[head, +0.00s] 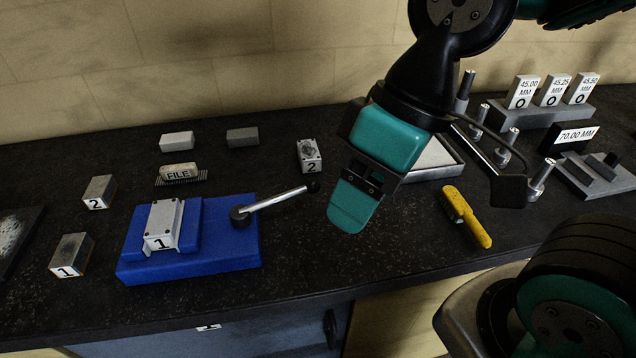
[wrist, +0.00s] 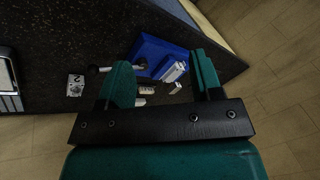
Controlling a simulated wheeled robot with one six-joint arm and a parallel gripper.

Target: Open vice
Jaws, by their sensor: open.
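The blue vice (head: 218,256) sits on the dark bench at the left; it also shows between my fingers in the wrist view (wrist: 148,50). A grey metal block marked 1 (head: 163,228) stands in the vice. The vice's handle (head: 276,199) is a metal rod rising rightward from a dark hub to a black knob (head: 313,186). My gripper (head: 352,205) hangs above the bench to the right of the knob, apart from it. In the wrist view my gripper (wrist: 163,76) has its two teal fingers spread with nothing held. One finger partly hides the handle there.
Another block marked 2 (head: 309,156) stands behind the knob. A yellow-handled tool (head: 467,218) lies to the right. Bench front between vice and tool is clear.

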